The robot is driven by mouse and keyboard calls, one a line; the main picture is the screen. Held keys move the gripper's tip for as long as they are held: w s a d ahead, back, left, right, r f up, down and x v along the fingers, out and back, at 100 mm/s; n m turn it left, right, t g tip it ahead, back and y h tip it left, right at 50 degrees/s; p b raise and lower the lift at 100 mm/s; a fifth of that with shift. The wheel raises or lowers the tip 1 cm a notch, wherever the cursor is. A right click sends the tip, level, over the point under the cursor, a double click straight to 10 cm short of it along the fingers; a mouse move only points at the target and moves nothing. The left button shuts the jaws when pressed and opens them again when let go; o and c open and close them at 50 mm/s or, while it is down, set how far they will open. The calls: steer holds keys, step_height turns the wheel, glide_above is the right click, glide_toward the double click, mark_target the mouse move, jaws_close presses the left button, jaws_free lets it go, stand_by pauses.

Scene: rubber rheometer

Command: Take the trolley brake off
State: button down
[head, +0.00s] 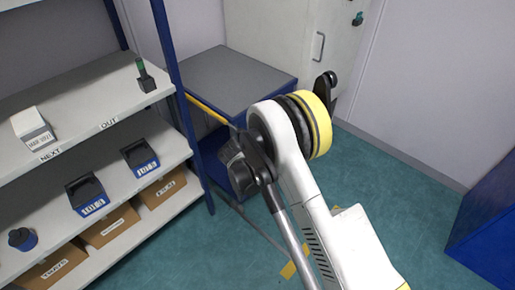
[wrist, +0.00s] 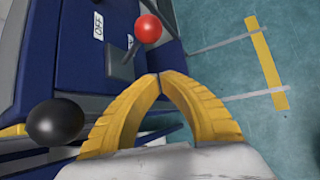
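The trolley (head: 228,72) is blue with a grey top and stands beside the shelf rack; its blue side (wrist: 72,60) fills the left of the wrist view. A brake lever with a red ball knob (wrist: 148,28) sticks out of a grey slotted plate (wrist: 118,66) on that side. A white label reading OFF (wrist: 98,26) is beside the plate. My gripper (wrist: 158,76) has yellow fingers whose tips meet, with nothing seen between them. The tips are below the red knob in the picture, near the lever but apparently not around it. The fingers cannot be made out in the head view.
A black ball knob (wrist: 55,122) is left of my fingers. The rack (head: 100,135) at left holds bins and boxes. A pale cabinet (head: 290,35) stands behind the trolley, and a blue unit (head: 487,225) at right. The teal floor (head: 400,200) between is clear, with yellow markings (wrist: 268,70).

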steer(key=v, duration=0.1)
steer(key=p+v, duration=0.1)
steer(key=v, duration=0.2)
steer(key=shift+a+r, duration=0.4)
steer(key=shift+s, duration=0.1)
